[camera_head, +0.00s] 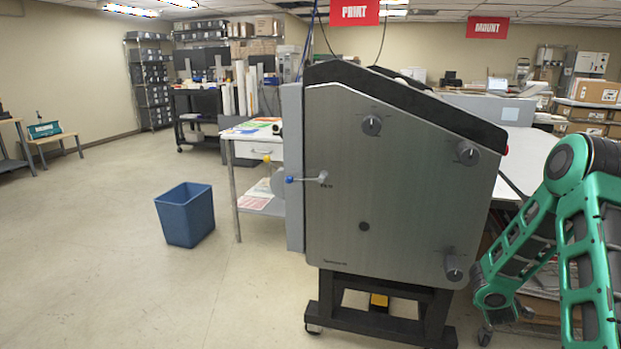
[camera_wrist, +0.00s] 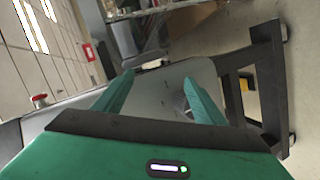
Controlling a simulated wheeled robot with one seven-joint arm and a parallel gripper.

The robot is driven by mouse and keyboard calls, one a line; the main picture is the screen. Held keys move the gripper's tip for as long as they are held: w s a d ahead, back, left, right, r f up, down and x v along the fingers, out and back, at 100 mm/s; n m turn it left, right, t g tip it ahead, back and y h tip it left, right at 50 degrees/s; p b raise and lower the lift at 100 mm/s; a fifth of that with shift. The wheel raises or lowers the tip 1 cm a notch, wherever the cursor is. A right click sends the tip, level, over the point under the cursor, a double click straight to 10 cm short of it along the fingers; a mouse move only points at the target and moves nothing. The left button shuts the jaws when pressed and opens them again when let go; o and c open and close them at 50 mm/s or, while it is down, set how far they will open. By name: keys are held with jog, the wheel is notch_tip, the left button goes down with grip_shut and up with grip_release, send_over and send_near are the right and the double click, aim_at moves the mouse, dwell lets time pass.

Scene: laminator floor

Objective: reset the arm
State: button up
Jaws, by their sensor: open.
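My arm is folded at the right edge of the head view, green with dark joints. My gripper (camera_wrist: 160,92) shows in the wrist view, with two green fingers spread apart and nothing between them. Beyond the fingers is the grey side panel of the laminator (camera_head: 400,190); it also shows tilted in the wrist view (camera_wrist: 155,97). The gripper itself cannot be made out in the head view.
The laminator stands on a black wheeled stand (camera_head: 380,310) left of my arm. A lever with a blue knob (camera_head: 289,180) sticks out from its left side. A blue bin (camera_head: 185,215) stands on the floor by a worktable (camera_head: 232,165). The floor at left is open.

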jog(key=s+d+r+m+g, duration=0.1)
jog(key=s+r+m+g, duration=0.4)
jog(key=s, duration=0.4)
jog(key=s+d+r+m+g, duration=0.1)
jog(key=s+r+m+g, duration=0.15)
jog(key=s+r, duration=0.5)
jog(key=s+a+r+m+g+y, duration=0.1)
jog(key=s+a+r+m+y, duration=0.1)
jog(key=s+a, duration=0.4)
jog(key=s+a+r+m+g+y, duration=0.2)
jog(key=s+a, duration=0.4)
jog(key=s, duration=0.7)
jog(key=s+a+r+m+g+y, duration=0.2)
jog(key=s+a, duration=0.4)
jog(key=s, duration=0.4)
jog(key=shift+s+a+y, duration=0.15)
jog(key=shift+s+y, duration=0.05)
jog(key=shift+y, duration=0.6)
